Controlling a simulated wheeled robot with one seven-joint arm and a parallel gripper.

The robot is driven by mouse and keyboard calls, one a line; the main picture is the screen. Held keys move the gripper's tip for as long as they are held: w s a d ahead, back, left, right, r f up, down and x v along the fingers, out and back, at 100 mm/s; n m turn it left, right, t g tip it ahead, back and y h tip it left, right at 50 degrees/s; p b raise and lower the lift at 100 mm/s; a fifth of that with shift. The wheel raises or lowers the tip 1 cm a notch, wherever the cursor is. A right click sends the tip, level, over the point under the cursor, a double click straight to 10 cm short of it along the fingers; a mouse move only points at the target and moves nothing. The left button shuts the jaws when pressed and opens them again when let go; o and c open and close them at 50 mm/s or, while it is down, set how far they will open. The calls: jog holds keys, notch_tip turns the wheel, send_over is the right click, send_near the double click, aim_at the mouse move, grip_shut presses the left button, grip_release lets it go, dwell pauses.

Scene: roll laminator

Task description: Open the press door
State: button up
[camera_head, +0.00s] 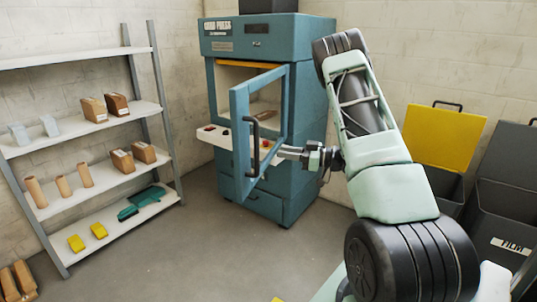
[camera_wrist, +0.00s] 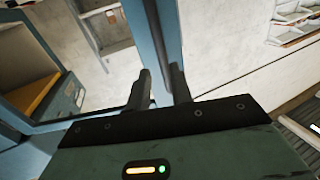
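The teal press (camera_head: 250,45) stands at the back, with its opening uncovered. Its blue-framed door (camera_head: 240,160) is swung outward, hinged on the right side of the opening. A dark vertical handle (camera_head: 254,145) is on the door's outer face. My gripper (camera_head: 279,153) is at the outer side of the door, close to the handle's lower part. In the wrist view my gripper's fingers (camera_wrist: 160,92) are spread apart. The handle (camera_wrist: 153,50) runs down between them, alongside the door frame (camera_wrist: 171,40). I cannot tell whether either finger touches it.
A white side shelf (camera_head: 217,138) with red buttons sticks out by the opening. A shelf rack (camera_head: 100,225) with several blocks stands left. Dark bins, one with a yellow lid (camera_head: 443,137), stand right. The floor (camera_head: 190,250) before the press is clear.

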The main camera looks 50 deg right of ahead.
jog(key=v, duration=0.7)
jog(key=shift+b, duration=0.45)
